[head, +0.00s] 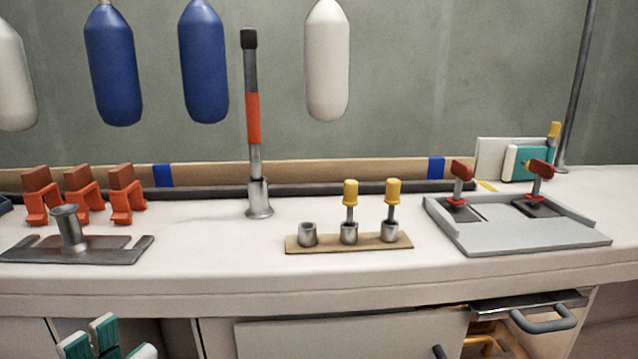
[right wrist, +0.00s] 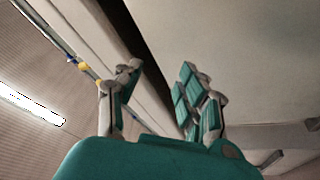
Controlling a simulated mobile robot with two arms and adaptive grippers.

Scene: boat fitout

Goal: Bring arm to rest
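My left gripper (head: 122,345) shows at the bottom left of the head view, in front of the counter's front and below its top. Its teal and white fingertips stand apart with nothing seen between them; its lower part is cut off by the frame. My right gripper (right wrist: 155,98) shows in the right wrist view. Its fingers are spread apart and empty, beside a pale panel edge. It cannot be made out in the head view.
The white counter (head: 205,262) holds orange clips (head: 82,195), a grey post base (head: 70,232), a lever in a socket (head: 252,120), a rack with yellow-topped pins (head: 349,243) and a grey tray (head: 520,240). Below, a drawer with a grey handle (head: 543,322) stands partly open.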

